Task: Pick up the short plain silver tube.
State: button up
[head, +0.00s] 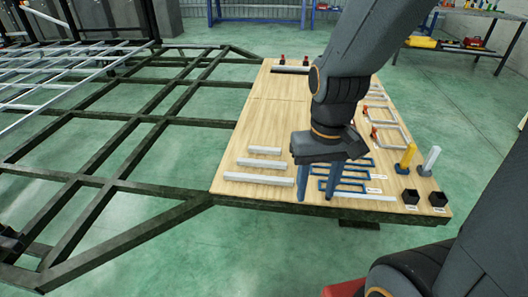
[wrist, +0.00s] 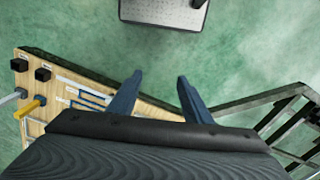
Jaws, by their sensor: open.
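Three plain silver tubes of graded length lie flat and apart at the left front of the wooden board: a short tube (head: 265,150), a middle tube (head: 262,163) and a long tube (head: 258,179) nearest the front edge. The short one lies farthest back. My gripper (head: 316,197) is open and empty, fingers pointing down, to the right of the tubes near the board's front edge. In the wrist view my gripper (wrist: 160,76) has its fingers apart with only floor showing between them. The three flat tubes do not show in that view.
The wooden board (head: 240,130) rests on a dark trailer frame (head: 130,125). Blue rectangular frames (head: 342,186), a yellow post (head: 407,157), an upright silver post (head: 431,158) and two black cups (head: 411,197) stand or lie at the right. The board's left middle is clear.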

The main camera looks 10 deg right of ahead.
aim_at(252, 148)
jog(key=u, duration=0.25)
jog(key=i, duration=1.55)
jog(key=z, duration=0.5)
